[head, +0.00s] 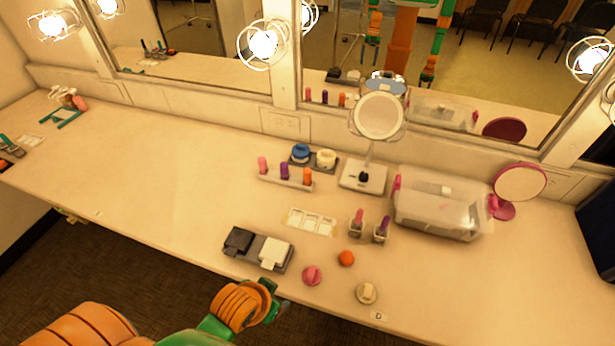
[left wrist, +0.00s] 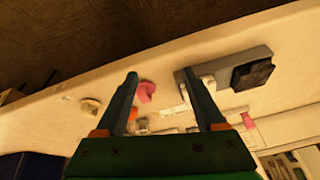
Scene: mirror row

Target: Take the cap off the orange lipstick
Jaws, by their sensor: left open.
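The orange lipstick (head: 307,176) stands upright at the right end of a pale holder (head: 296,184), beside a purple lipstick (head: 284,171) and a pink lipstick (head: 262,165). Its orange top shows; I cannot make out the seam of the cap. My left gripper (head: 273,298) is at the table's front edge, below and left of the holder and well apart from it. In the left wrist view my left gripper (left wrist: 160,76) is open with nothing between its fingertips. I cannot pick out the orange lipstick there. My right gripper is not in view.
Between gripper and holder are a grey tray (head: 257,261) with black and white blocks and a white palette (head: 310,221). A pink disc (head: 312,275), an orange ball (head: 346,258) and two bottles (head: 381,230) stand right. A round mirror (head: 379,117) stands behind.

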